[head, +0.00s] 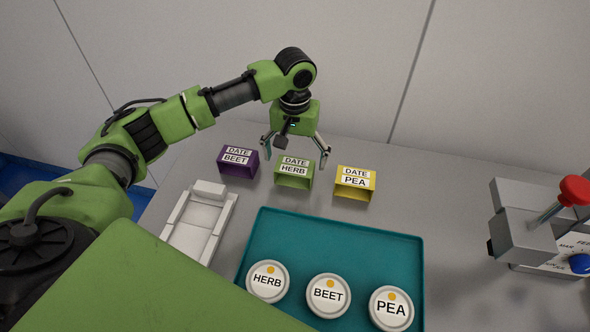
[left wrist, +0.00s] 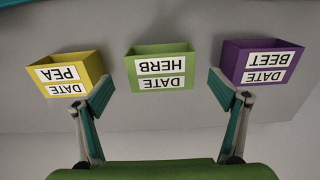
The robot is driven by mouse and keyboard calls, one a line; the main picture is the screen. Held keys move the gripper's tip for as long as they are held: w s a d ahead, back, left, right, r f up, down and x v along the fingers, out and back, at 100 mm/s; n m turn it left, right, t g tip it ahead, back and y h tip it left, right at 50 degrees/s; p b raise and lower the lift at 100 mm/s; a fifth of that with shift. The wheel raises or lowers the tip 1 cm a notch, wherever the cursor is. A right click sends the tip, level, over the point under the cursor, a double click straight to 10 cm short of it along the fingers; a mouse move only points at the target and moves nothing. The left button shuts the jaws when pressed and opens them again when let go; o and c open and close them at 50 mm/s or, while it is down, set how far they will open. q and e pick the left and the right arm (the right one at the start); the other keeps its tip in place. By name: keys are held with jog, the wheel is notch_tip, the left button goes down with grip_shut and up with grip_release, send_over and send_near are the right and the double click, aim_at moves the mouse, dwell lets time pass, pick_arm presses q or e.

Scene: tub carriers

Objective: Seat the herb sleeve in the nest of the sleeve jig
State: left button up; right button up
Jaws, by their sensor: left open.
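The herb sleeve (head: 294,172) is a green open box with white DATE and HERB labels. It stands on the grey table between the purple and yellow sleeves, and it also shows in the left wrist view (left wrist: 160,68). My left gripper (head: 296,160) is open above the herb sleeve, its fingers spread to either side and nothing between them. In the left wrist view its fingertips (left wrist: 162,88) flank the green sleeve without visibly touching it. The light grey sleeve jig (head: 201,222) lies at the left, with an empty-looking recess. My right gripper is not in view.
A purple beet sleeve (head: 238,162) and a yellow pea sleeve (head: 355,183) stand close on either side. A teal tray (head: 330,228) holds round HERB, BEET and PEA tubs. A grey device (head: 525,235) with a red-knobbed lever stands at the right.

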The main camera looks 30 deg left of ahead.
aim_at(294, 166)
pick_arm(q)
jog(key=shift+f, duration=0.6)
notch_tip(294, 166, down, 4)
jog(key=shift+w+a+r+p, duration=0.15)
jog(key=shift+r+p, duration=0.1)
jog(key=shift+p, duration=0.5)
jog(key=shift+f, duration=0.55)
jog(key=c, duration=1)
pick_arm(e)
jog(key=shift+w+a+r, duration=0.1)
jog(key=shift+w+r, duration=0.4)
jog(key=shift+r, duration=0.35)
